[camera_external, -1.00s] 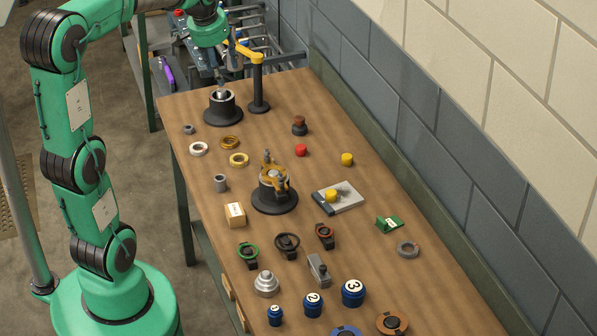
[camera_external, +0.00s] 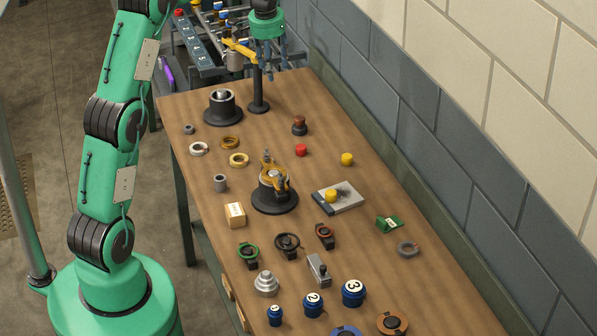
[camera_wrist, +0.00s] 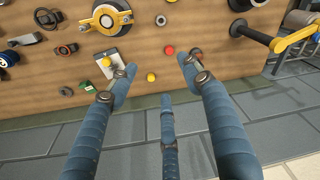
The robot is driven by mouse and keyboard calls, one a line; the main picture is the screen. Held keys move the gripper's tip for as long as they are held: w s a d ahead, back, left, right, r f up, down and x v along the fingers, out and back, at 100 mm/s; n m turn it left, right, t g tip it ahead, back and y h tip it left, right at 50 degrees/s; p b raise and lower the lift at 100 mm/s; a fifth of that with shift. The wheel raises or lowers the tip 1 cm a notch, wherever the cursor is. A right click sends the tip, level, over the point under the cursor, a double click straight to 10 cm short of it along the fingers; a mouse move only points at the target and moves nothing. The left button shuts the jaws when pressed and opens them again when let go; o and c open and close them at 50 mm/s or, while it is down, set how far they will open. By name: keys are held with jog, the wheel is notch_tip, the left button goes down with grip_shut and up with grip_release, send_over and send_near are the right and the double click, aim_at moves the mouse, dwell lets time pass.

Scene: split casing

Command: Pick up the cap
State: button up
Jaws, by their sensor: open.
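My gripper (camera_external: 269,58) is open and empty, high near the post with the yellow arm (camera_external: 257,82) at the table's far end. In the wrist view my gripper (camera_wrist: 158,75) has its blue-grey fingers spread, with nothing between them. I cannot tell which piece is the cap. Small round pieces on the table include a red one (camera_external: 301,150), a yellow one (camera_external: 347,159) and a brown-topped dark one (camera_external: 299,126). The red one (camera_wrist: 169,50) and the yellow one (camera_wrist: 151,77) show between the fingers in the wrist view, apart from them.
The black flanged pedestal (camera_external: 222,108) stands at the far left, with a silver piece in its top. A casing with a yellow clamp (camera_external: 273,188) stands mid-table. Rings, knobs and blue numbered pieces (camera_external: 353,293) fill the nearer part. A wall borders the right side.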

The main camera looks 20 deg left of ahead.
jog(key=w+d+f+g+p, duration=0.1)
jog(key=w+d+f, duration=0.1)
jog(key=w+f, duration=0.65)
jog(key=m+p, duration=0.1)
jog(key=p, duration=0.1)
send_over(302, 146)
notch_tip(302, 146, down, 14)
jog(key=shift+g, duration=0.4)
jog(key=shift+w, duration=0.1)
notch_tip(302, 146, down, 8)
jog(key=shift+f, duration=0.2)
jog(key=shift+s+f, duration=0.2)
jog(key=shift+f, duration=2.4)
